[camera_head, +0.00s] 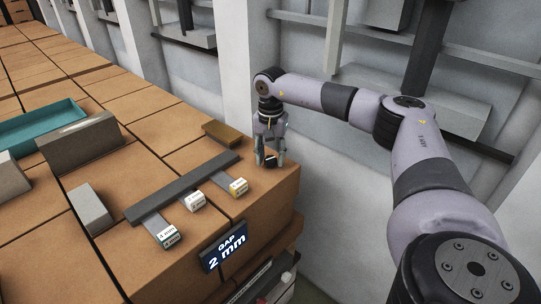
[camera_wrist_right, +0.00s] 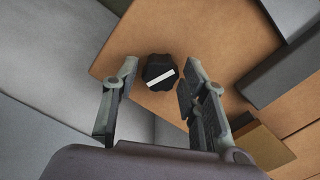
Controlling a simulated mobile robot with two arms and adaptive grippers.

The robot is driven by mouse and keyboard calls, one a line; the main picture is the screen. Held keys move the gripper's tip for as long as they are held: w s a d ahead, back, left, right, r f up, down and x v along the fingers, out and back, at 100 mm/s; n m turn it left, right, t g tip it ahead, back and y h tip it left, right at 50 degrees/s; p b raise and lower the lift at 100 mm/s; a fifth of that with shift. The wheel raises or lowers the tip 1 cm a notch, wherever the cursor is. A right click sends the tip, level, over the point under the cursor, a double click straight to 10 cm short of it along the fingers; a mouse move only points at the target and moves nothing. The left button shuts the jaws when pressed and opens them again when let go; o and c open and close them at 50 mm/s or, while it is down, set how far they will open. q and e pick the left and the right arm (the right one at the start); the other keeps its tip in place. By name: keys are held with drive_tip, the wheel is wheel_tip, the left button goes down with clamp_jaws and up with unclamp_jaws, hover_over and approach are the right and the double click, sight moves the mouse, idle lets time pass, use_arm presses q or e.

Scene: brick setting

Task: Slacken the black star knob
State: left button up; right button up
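The black star knob (camera_wrist_right: 158,72) has a white bar across its top and sits on the brown brick surface near a corner. In the right wrist view it shows between and a little beyond my fingertips, with a gap on both sides. My right gripper (camera_wrist_right: 161,72) is open and points down over the knob. My left gripper is not in view.
A dark bar (camera_head: 183,187) lies left of the gripper, with several labelled blocks along it. A brown block (camera_head: 222,133) stands close behind. A blue sign (camera_head: 224,250) reading "GAP 2 mm" is on the front edge. A teal tray (camera_head: 40,125) stands far left.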

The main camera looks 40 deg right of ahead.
sight(271, 159)
drive_tip(key=c, duration=0.8)
drive_tip(key=shift+n, duration=1.5)
drive_tip(key=o, duration=1.1)
drive_tip(key=shift+o, duration=0.2)
wheel_tip(271, 159, up, 12)
